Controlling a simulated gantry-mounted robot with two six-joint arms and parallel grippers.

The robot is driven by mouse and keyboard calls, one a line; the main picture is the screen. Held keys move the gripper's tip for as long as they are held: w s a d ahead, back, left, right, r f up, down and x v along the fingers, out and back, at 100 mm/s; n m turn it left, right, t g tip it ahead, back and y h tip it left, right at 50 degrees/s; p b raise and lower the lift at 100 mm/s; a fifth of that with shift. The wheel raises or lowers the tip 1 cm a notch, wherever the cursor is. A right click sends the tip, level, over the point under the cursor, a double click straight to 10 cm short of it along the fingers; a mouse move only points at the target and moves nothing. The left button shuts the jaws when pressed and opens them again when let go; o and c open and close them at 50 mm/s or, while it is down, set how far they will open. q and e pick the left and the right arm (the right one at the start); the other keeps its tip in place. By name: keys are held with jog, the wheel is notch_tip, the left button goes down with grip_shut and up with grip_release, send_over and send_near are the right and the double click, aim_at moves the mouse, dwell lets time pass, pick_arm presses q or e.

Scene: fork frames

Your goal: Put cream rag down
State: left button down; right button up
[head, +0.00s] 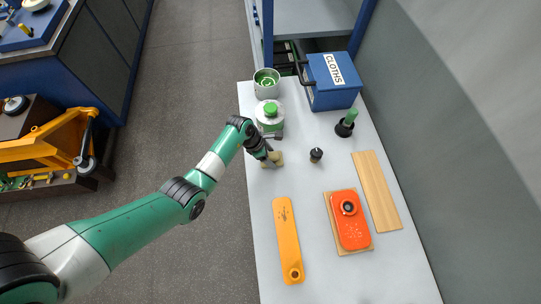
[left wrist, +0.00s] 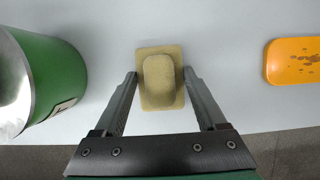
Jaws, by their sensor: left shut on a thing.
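The cream rag (head: 278,160) is a small folded pad near the left edge of the white table, just in front of a green and white canister. My left gripper (head: 268,157) is shut on it. In the left wrist view the rag (left wrist: 160,95) sits between my two fingertips (left wrist: 160,76), with a raised, rounded middle and a flatter border. It is at or very close to the table top; I cannot tell if it touches. My right gripper is not in view.
The canister (head: 270,117) and a green-lined tin (head: 266,83) stand behind. A blue CLOTHS box (head: 333,82) is at the back right. A dark-handled tool (head: 346,123), small black knob (head: 316,155), orange arm (head: 287,240), red part (head: 349,220) and wooden board (head: 377,192) lie around.

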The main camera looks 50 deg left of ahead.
pick_arm(q)
grip_release()
jog(key=shift+f, duration=0.1)
jog(key=shift+r, duration=0.3)
jog(key=p+v, duration=0.5)
jog(key=v, duration=0.6)
jog(key=shift+s+r, duration=0.15)
jog(key=shift+r, duration=0.2)
jog(key=shift+a, duration=0.1)
